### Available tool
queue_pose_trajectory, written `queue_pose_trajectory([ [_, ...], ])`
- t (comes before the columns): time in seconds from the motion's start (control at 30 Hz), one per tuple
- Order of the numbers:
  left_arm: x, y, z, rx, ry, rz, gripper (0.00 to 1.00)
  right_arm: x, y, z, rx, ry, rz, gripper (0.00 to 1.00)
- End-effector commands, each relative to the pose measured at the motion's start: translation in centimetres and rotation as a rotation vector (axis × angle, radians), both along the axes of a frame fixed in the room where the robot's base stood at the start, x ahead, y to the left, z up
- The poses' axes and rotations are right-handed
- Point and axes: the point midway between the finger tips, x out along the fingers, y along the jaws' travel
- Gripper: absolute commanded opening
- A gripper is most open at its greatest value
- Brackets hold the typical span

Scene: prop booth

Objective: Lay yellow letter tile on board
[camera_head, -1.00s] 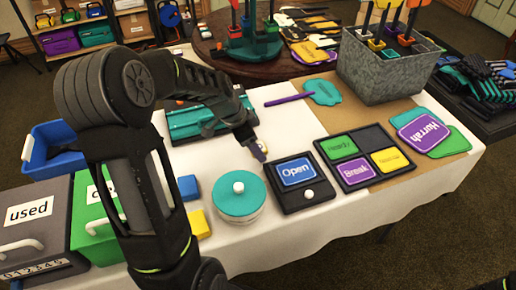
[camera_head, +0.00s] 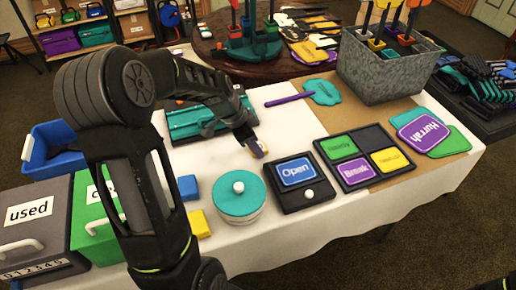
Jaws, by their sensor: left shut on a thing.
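My left gripper (camera_head: 257,148) is shut on a small yellow tile (camera_head: 264,148), mostly hidden by the fingers, above the white tablecloth. Right of it, a small dark board (camera_head: 297,185) holds a blue "Open" plate and a white knob. Farther right, a dark four-part board (camera_head: 392,139) holds a green plate (camera_head: 338,147), a purple "Break" plate (camera_head: 356,172) and a yellow plate (camera_head: 390,160); its back right compartment is empty. I cannot tell which board is the tile's. My right gripper is not in view.
A round teal-lidded tin (camera_head: 239,206), a blue block (camera_head: 190,187) and a yellow block (camera_head: 199,224) stand in front of the gripper. A teal case (camera_head: 190,122) is behind it. A grey metal bin (camera_head: 385,75) stands at the back right. Bare cloth surrounds the gripper.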

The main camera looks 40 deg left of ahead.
Motion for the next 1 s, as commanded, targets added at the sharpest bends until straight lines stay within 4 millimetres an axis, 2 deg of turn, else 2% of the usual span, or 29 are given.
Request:
queue_pose_trajectory([
  [0.03, 0.0, 0.0, 0.0, 0.000, 0.000, 0.000, 0.09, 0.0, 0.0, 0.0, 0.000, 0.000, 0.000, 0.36],
  [0.13, 0.0, 0.0, 0.0, 0.000, 0.000, 0.000, 0.00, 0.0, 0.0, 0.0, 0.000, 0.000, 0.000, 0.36],
  [0.33, 0.0, 0.0, 0.1, 0.000, 0.000, 0.000, 0.00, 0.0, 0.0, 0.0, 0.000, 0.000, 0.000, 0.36],
  [0.47, 0.1, 0.0, 1.0, 0.001, -0.002, 0.000, 0.00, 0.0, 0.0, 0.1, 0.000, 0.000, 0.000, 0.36],
  [0.57, 0.1, 0.0, 2.4, 0.002, -0.003, -0.002, 0.00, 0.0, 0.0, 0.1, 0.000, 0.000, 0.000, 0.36],
  [0.8, 0.1, 0.1, 7.1, 0.002, -0.004, -0.001, 0.00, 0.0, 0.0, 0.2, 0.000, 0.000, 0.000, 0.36],
  [1.0, 0.1, 0.0, 9.7, -0.001, -0.001, 0.000, 0.00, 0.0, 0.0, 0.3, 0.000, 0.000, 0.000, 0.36],
])
